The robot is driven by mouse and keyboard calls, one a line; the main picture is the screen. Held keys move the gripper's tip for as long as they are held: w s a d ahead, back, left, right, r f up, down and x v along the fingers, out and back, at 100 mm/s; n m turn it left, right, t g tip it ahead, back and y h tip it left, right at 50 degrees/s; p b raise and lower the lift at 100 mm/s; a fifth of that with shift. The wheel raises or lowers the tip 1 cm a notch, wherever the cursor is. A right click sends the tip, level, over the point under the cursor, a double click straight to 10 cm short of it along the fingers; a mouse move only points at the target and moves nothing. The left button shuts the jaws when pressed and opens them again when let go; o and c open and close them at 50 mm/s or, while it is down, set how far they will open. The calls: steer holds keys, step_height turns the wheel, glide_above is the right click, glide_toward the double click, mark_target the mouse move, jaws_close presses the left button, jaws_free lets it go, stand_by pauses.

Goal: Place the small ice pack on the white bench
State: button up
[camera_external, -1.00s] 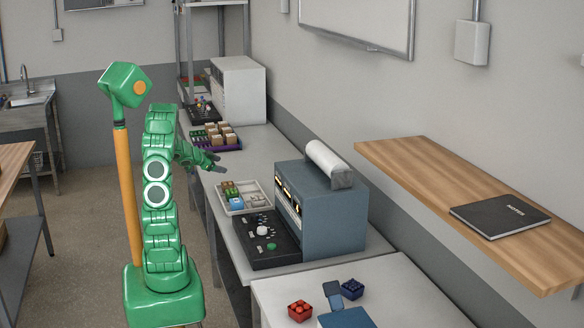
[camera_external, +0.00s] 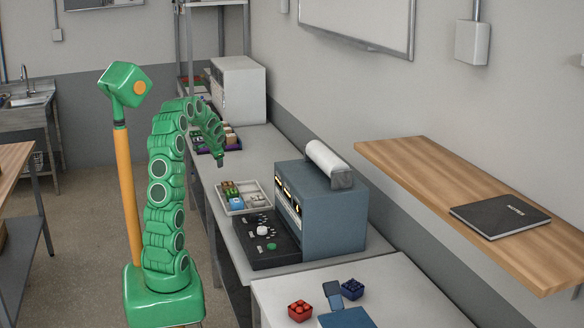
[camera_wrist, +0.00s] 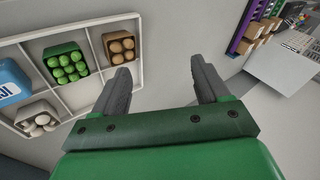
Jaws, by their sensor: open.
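The small ice pack (camera_wrist: 12,80) is blue with partly visible white lettering and lies in a compartment of a white divided tray (camera_wrist: 85,83), at the left edge of the wrist view. In the external view the ice pack (camera_external: 236,202) is a small blue patch in the tray (camera_external: 257,208). The tray stands on the long pale bench (camera_external: 262,163) along the wall. My gripper (camera_wrist: 158,80) is open and empty, its fingers over bare bench beside the tray. In the external view my gripper (camera_external: 219,162) points down above the bench, behind the tray.
A black control panel (camera_external: 262,246) and blue-grey machine (camera_external: 325,210) stand in front of the tray. A purple crate of boxes (camera_external: 232,143) is behind. A nearer white table (camera_external: 400,300) holds red and dark blue containers. Bare bench lies between crate and tray.

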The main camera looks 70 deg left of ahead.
steer(key=w+d+f+g+h, duration=0.1)
steer(key=w+d+f+h, duration=0.15)
steer(key=d, duration=0.45)
steer(key=m+h, duration=0.2)
steer(key=h, duration=0.3)
glide_above(241, 197)
steer(key=shift+g, duration=0.3)
steer(key=shift+w+f, duration=0.15)
steer(key=shift+f, duration=1.9)
steer(key=shift+w+f, duration=0.15)
steer(key=shift+f, duration=1.85)
steer(key=shift+s+d+f, duration=0.1)
steer(key=shift+s+f, duration=0.05)
steer(key=shift+f, duration=1.1)
steer(key=shift+s+d+f, duration=0.1)
steer(key=shift+f, duration=1.15)
steer(key=shift+a, duration=0.1)
steer(key=c, duration=0.9)
steer(key=shift+r, duration=0.4)
step_height(241, 197, up, 3)
steer(key=s+d+r, duration=0.6)
steer(key=d, duration=0.1)
steer(key=s+d+r, duration=0.3)
steer(key=shift+s+d+r, duration=0.1)
steer(key=shift+d+r, duration=0.05)
steer(key=shift+d, duration=0.1)
